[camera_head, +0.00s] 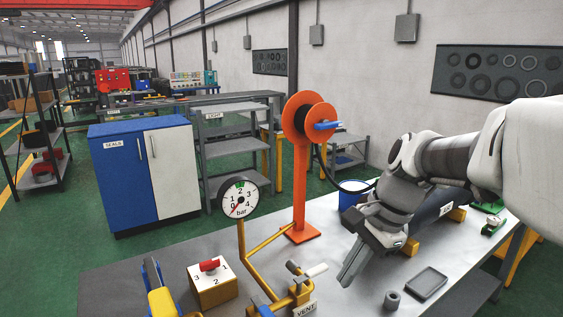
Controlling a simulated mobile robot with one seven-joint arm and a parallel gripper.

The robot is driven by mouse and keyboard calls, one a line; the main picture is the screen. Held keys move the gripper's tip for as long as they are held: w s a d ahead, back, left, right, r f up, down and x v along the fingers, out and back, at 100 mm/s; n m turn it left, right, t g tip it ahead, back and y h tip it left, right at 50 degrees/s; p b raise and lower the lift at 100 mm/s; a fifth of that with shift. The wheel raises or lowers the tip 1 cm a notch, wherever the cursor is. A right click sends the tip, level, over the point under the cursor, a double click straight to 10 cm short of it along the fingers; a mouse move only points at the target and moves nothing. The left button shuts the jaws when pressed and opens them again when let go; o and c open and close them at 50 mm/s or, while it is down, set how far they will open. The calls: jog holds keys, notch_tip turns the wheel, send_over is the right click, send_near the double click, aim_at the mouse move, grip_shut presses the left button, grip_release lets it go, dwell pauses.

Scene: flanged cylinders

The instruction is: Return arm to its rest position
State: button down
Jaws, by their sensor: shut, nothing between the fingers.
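My arm reaches in from the right edge of the head view over the grey workbench (328,213). My gripper (346,281) points down and to the left, above the front part of the bench. Its fingers are together and nothing shows between them. A dark cylinder (428,210) lies on yellow supports behind my gripper, partly hidden by my arm. A small grey ring-shaped piece (392,300) stands on the bench to the right of the fingertips.
A dark tray (426,283) lies right of the ring. An orange reel stand (301,170), a pressure gauge (239,196), a yellow selector box (212,284) and a valve (300,280) stand left of my gripper. A blue container (351,196) is behind it.

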jog(key=s+d+n+t+h, duration=0.2)
jog(key=s+n+t+h, duration=0.1)
jog(key=s+n, duration=0.9)
jog(key=shift+s+d+t+h, duration=0.2)
jog(key=shift+s+t+h, duration=0.1)
jog(key=shift+s+t, duration=0.5)
